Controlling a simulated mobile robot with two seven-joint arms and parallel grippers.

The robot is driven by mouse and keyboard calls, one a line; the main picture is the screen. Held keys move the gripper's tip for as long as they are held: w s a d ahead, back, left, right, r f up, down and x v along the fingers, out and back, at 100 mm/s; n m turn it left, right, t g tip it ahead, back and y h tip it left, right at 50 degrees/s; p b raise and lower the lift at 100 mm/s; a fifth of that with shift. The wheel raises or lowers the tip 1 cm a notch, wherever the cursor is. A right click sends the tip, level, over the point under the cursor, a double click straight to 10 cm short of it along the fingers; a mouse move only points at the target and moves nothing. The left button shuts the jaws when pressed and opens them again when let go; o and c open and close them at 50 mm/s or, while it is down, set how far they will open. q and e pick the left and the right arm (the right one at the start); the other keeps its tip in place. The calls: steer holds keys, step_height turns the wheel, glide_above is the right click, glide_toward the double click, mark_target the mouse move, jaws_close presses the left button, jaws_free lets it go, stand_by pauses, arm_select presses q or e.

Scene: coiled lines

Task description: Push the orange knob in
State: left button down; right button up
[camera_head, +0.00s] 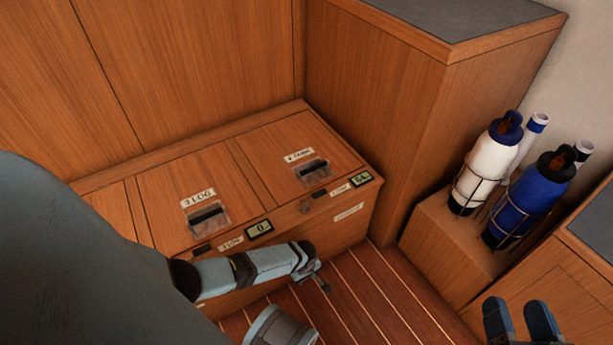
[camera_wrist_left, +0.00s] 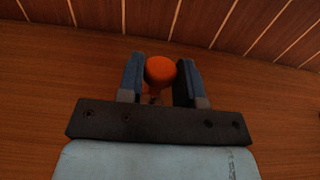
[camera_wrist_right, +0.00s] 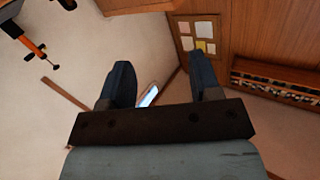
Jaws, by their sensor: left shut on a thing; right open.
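The orange knob (camera_wrist_left: 160,70) shows in the left wrist view as a round ball on a short stem against a wood panel. My left gripper (camera_wrist_left: 160,82) is shut on it, with one blue finger on each side. How far the knob stands out from the panel I cannot tell. In the head view the knob is hidden, and my left arm reaches down in front of the wooden bench. My right gripper (camera_head: 519,318) is open and empty at the lower right of the head view; its spread fingers (camera_wrist_right: 160,85) also show in the right wrist view.
The wooden bench (camera_head: 150,192) has latched lids, labels and small displays (camera_head: 259,228). A taller cabinet (camera_head: 375,75) stands behind. A white bottle (camera_head: 490,168) and a blue bottle (camera_head: 535,200) stand in racks at right. Striped floor (camera_head: 385,285) is open between.

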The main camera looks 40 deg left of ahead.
arm_select(q)
steer(key=shift+w+d+r, duration=0.15)
steer(key=shift+w+d, duration=0.1)
arm_select(e)
steer(key=shift+s+a+m, duration=0.15)
steer(key=shift+s+m, duration=0.1)
steer(key=shift+m, duration=0.05)
arm_select(q)
steer(key=c, duration=0.8)
jaws_free()
steer(key=shift+s, duration=0.15)
steer(key=shift+a, duration=0.1)
step_height(320, 180, up, 9)
steer(key=p, duration=0.6)
steer(key=shift+r+p, duration=1.4)
steer(key=shift+r, duration=0.9)
arm_select(e)
steer(key=shift+m+t+h, duration=0.5)
steer(key=shift+t+h, duration=0.3)
steer(key=shift+d+r, duration=0.3)
steer(key=shift+r, duration=0.6)
steer(key=shift+d+r, duration=0.35)
steer(key=shift+r, duration=0.55)
steer(key=shift+d+r, duration=0.3)
steer(key=shift+r, duration=0.6)
